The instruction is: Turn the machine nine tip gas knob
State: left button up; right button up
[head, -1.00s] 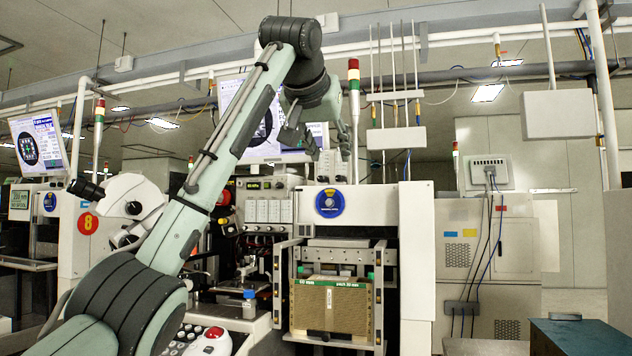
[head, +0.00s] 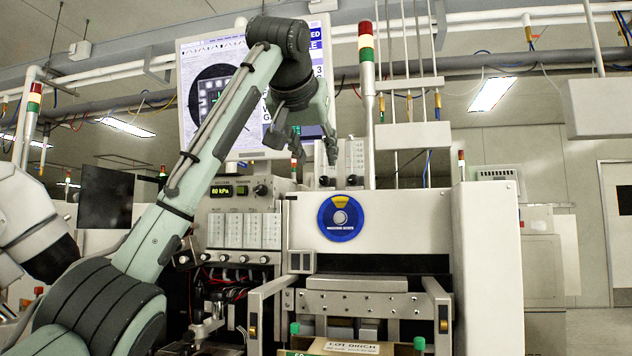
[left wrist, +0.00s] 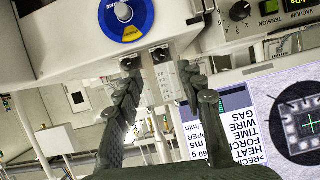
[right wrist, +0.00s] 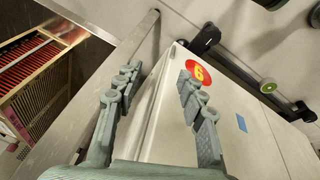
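Two clear flowmeter tubes (head: 340,158) stand behind the machine's white top, each with a black knob at its foot, a left knob (head: 323,181) and a right knob (head: 349,181). No label on them is readable. My left gripper (head: 314,152) hangs just above and in front of the tubes, fingers down. In the left wrist view, my left gripper (left wrist: 160,68) is open and empty. The flowmeter panel (left wrist: 167,84) and a black knob (left wrist: 161,54) show between its fingers, upside down. My right gripper (right wrist: 158,68) is open and empty, outside the head view.
A blue round dial (head: 340,216) is on the white front panel. A pressure panel (head: 240,215) and a large monitor (head: 205,60) stand left of the tubes. A signal tower (head: 367,85) rises right of them. A red number disc (right wrist: 198,72) is near my right gripper.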

aim_at(324, 179)
pick_arm(q)
jog(key=p+x, duration=0.2)
jog(key=x, duration=0.5)
jog(key=shift+w+d, duration=0.15)
jog(key=shift+w, duration=0.15)
pick_arm(e)
jog(key=s+d+f, duration=0.1)
jog(key=s+f, duration=0.3)
jog(key=f, duration=0.2)
jog(key=shift+f+g, duration=0.2)
jog(key=shift+g, duration=0.2)
pick_arm(q)
grip_shut()
